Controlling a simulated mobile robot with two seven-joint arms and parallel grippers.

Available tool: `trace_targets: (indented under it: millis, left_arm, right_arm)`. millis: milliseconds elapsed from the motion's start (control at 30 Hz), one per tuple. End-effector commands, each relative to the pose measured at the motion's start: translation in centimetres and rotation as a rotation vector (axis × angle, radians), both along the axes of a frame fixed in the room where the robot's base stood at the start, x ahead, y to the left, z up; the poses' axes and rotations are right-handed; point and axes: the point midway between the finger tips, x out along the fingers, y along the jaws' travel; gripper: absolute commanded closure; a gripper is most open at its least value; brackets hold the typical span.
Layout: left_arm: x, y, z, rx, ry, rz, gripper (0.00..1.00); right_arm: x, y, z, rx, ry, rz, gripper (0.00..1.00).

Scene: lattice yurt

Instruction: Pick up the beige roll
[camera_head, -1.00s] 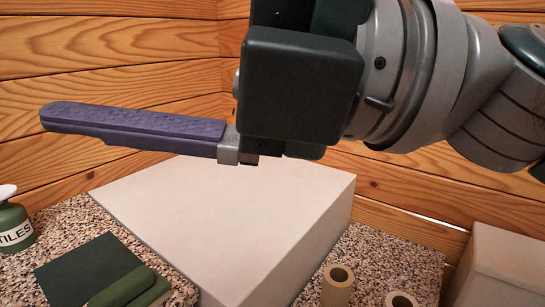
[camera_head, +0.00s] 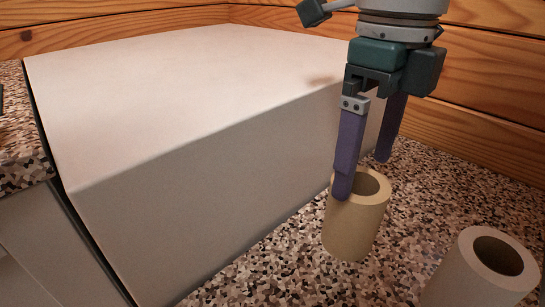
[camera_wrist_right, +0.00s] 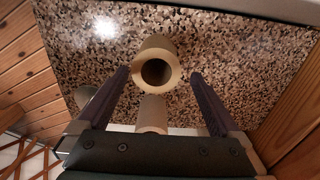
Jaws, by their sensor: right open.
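The beige roll (camera_head: 352,225) stands upright on the speckled counter, its open hole facing up, beside the large white block. My right gripper (camera_head: 362,177) points down at it from above. Its two purple fingers are apart; in the head view the nearer finger overlaps the roll's rim and the other ends behind it. In the right wrist view, the beige roll (camera_wrist_right: 154,47) lies between and slightly beyond the open fingertips (camera_wrist_right: 160,76). Whether a finger touches it I cannot tell. My left gripper is not in view.
A paler roll (camera_head: 455,284) stands at the lower right. Another pale roll (camera_wrist_right: 152,113) shows nearer the palm in the wrist view, with a greyish object (camera_wrist_right: 97,103) to its left. The tall white block (camera_head: 200,180) is close left; a wooden wall (camera_head: 490,110) stands behind.

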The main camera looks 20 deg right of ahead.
Motion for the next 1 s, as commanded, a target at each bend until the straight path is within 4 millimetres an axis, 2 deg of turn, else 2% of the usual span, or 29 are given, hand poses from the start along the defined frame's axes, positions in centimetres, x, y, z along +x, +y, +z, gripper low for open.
trace_targets:
  millis: [33, 100, 267, 500, 600, 767, 833, 1000]
  left_arm:
    - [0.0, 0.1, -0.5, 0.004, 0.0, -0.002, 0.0]
    - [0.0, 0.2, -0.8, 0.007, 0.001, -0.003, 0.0]
    - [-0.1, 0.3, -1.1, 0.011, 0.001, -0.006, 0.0]
    - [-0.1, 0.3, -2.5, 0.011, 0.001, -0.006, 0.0]
    - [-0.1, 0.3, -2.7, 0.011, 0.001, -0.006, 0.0]
    - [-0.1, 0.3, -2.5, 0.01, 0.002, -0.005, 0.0]
    - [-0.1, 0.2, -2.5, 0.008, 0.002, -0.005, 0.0]
    - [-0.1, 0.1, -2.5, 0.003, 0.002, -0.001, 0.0]
  right_arm:
    - [-0.1, 0.0, -1.1, 0.001, 0.004, 0.0, 0.0]
    - [-0.1, 0.1, -2.1, 0.002, 0.004, 0.0, 0.0]
    - [-0.2, 0.1, -3.5, 0.003, 0.003, 0.001, 0.0]
    - [-0.4, 0.3, -7.2, 0.004, 0.003, 0.001, 0.0]
    - [-0.4, 0.4, -7.8, 0.005, 0.001, 0.002, 0.0]
    - [-0.3, 0.4, -7.7, 0.005, 0.0, 0.002, 0.0]
    - [-0.3, 0.4, -7.7, 0.005, 0.0, 0.002, 0.05]
    - [-0.3, 0.3, -7.7, 0.005, 0.0, 0.002, 0.24]
